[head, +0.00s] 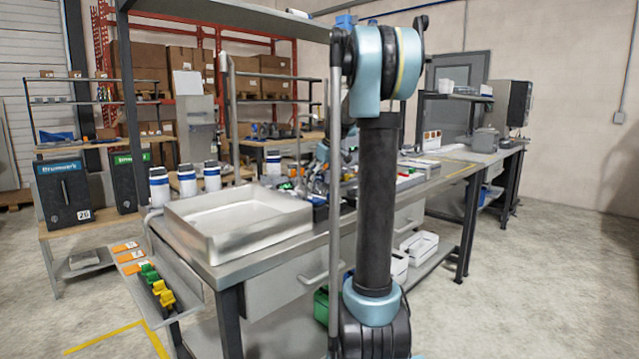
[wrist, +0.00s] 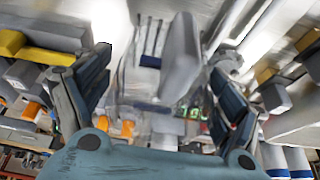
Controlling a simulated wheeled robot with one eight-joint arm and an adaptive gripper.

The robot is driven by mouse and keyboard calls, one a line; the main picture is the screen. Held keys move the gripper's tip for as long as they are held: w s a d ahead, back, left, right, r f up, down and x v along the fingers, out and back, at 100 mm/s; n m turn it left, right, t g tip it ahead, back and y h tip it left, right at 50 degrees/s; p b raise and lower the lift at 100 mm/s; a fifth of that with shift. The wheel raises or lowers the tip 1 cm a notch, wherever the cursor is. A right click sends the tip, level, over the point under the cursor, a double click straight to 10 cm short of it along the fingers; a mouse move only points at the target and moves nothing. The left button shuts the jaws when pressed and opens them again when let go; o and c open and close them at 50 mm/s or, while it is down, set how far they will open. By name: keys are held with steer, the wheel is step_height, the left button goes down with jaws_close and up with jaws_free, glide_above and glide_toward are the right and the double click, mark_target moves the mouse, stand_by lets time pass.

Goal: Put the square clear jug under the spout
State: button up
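In the wrist view the fingers of my gripper (wrist: 160,62) stand wide apart, one on each side of a see-through shape that looks like the square clear jug (wrist: 142,84). A pale grey upright piece shows in front of or through it. I cannot tell whether the fingers press on its sides or only stand around it. In the head view my arm crosses the middle of the picture. My gripper end is mostly hidden behind it, near the bench, and I cannot make out the jug there. No spout can be told clearly in either view.
A shallow metal tray (head: 240,226) sits on the near end of the long workbench (head: 437,187). White and blue canisters (head: 187,180) stand behind it. Dark numbered boxes (head: 62,190) are at left. A dark wall unit (head: 516,104) and a grey container (head: 485,141) are at the far right.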

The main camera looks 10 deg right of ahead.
steer(key=v, duration=1.2)
steer(key=shift+r, duration=0.1)
